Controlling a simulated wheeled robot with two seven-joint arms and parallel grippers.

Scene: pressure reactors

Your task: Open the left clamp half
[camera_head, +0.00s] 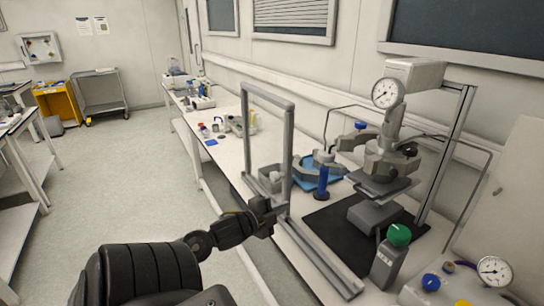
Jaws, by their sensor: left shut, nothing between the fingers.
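The pressure reactor (392,135) stands on the right of the bench, with a grey metal clamp around its middle. A grey clamp part (353,142) sticks out to the left of the reactor body; I cannot tell whether it is the left half or how far it is swung out. Another part of the clamp (400,162) sits at the reactor's front. My left gripper (274,206) is shut and empty, low beside the upright grey frame, well to the left of the clamp. I cannot tell whether it touches the frame. My right gripper is out of view.
The grey frame (243,130) rises between my left gripper and the reactor. A pressure gauge (494,271) is at the lower right.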

